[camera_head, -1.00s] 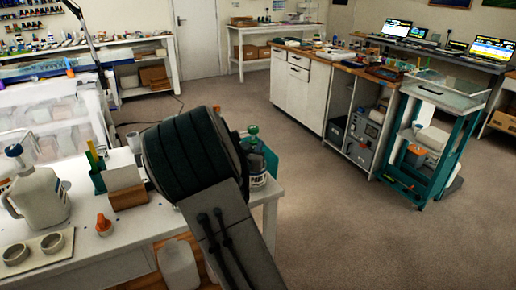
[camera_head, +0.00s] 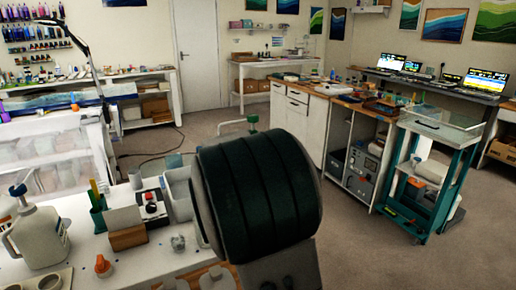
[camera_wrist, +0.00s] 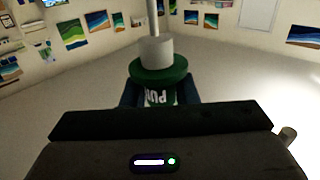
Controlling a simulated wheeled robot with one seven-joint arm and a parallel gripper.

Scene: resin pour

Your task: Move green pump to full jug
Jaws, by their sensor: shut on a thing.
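The green pump (camera_wrist: 160,68) is between the dark fingers of my gripper (camera_wrist: 160,94) in the wrist view. It has a green collar, a pale neck and thin stem above, and a partly hidden white-lettered label. In the head view its green top (camera_head: 252,121) and thin spout pointing left show above my dark arm. My arm hides the gripper and lower pump there. A white jug (camera_head: 38,238) with a blue top stands on the bench at left; I cannot tell how full it is. Any other jug behind my arm is hidden.
The white bench (camera_head: 75,270) also holds a green holder (camera_head: 98,215), a red-buttoned box (camera_head: 151,207), an orange cap (camera_head: 103,265) and a small grey piece (camera_head: 178,243). A teal cart (camera_head: 425,185) stands at right. Floor is clear between bench and cart.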

